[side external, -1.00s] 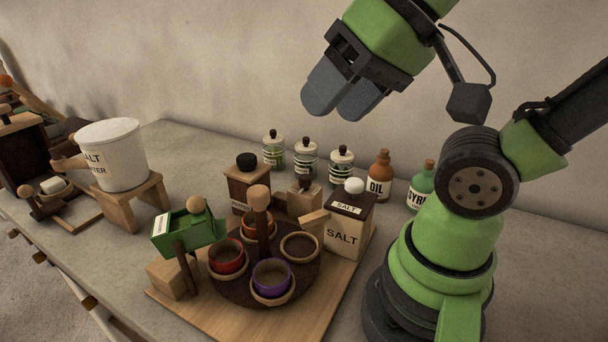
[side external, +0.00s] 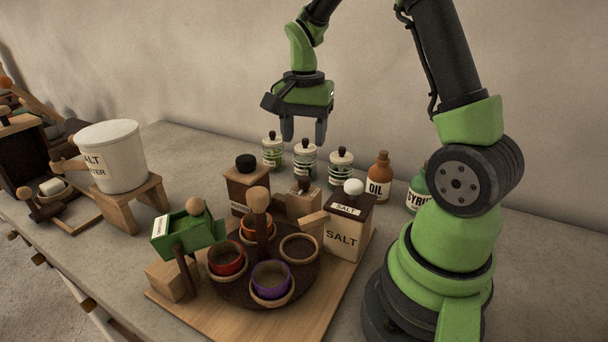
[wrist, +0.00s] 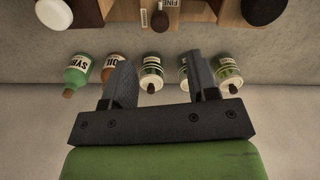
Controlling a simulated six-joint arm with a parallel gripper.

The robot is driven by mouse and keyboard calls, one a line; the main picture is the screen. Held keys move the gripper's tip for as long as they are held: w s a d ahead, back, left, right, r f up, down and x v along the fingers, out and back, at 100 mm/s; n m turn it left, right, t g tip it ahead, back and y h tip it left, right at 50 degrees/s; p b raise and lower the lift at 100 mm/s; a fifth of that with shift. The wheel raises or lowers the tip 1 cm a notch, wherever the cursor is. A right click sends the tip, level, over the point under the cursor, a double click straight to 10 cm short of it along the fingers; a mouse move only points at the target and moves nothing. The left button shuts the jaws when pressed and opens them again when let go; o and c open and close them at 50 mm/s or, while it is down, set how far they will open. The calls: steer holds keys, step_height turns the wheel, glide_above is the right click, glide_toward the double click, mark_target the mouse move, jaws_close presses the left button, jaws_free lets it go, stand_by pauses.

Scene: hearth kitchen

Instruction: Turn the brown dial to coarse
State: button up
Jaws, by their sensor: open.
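The brown dial (side external: 304,184) is a small dark knob on a wooden box (side external: 298,204) between the pepper box and the salt box. In the wrist view the dial (wrist: 160,21) shows near the top, beside a small label that seems to read FINE. My gripper (side external: 304,133) points down, open and empty, in the air above and behind the dial. Its two fingers also show apart in the wrist view (wrist: 161,78), below the dial in the picture. The dial's exact pointing direction is too small to tell.
The salt box (side external: 346,230) and the dark-topped box (side external: 242,187) flank the dial closely. Several jars (side external: 306,159), an oil bottle (side external: 378,176) and a syrup bottle (side external: 420,187) stand behind. A round carousel (side external: 237,290) with colored cups and a tall post stands in front.

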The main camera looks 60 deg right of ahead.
mark_target(304, 178)
step_height(304, 178, down, 9)
steer(key=shift+f, duration=0.15)
stand_by(0.4)
steer(key=c, duration=0.9)
